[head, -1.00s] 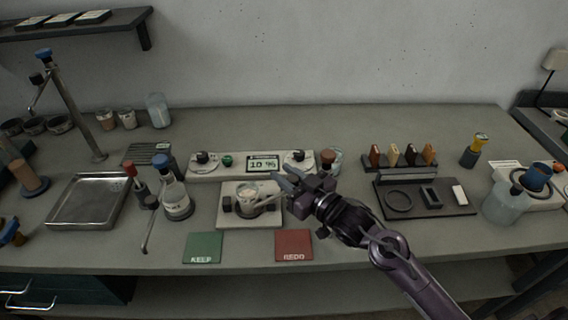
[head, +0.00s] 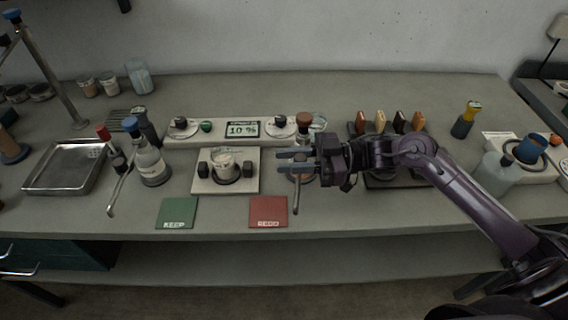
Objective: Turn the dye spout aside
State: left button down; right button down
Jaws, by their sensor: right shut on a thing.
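The dye spout (head: 296,201) is a thin grey tube whose end hangs in front of the brown-capped dispenser (head: 304,121), right of the cup. My right gripper (head: 289,164) is shut on the spout, its fingers pointing left and hiding most of the tube. The cup (head: 224,163) stands on a pale square unit (head: 250,184) with dark side knobs, and its top is clear of the spout. My left gripper is out of view.
A control panel reads 10 % on its display (head: 242,129) behind the cup. Green (head: 177,211) and red (head: 268,210) cards lie at the front edge. A blue-capped bottle (head: 151,162) and another spout (head: 119,193) stand left. A steel tray (head: 66,167) lies farther left.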

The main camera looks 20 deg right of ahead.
jog(key=shift+s+d+n+g+y+b, duration=0.2)
jog(key=shift+d+n+g+b, duration=0.15)
jog(key=shift+n+g+b, duration=0.25)
jog(key=shift+s+d+n+g+y+b, duration=0.1)
jog(key=shift+s+d+n+g+b, duration=0.2)
jog(key=shift+g+b, duration=0.45)
jog(key=shift+w, duration=0.1)
jog(key=shift+r, duration=0.1)
jog(key=c, duration=1.2)
grip_release()
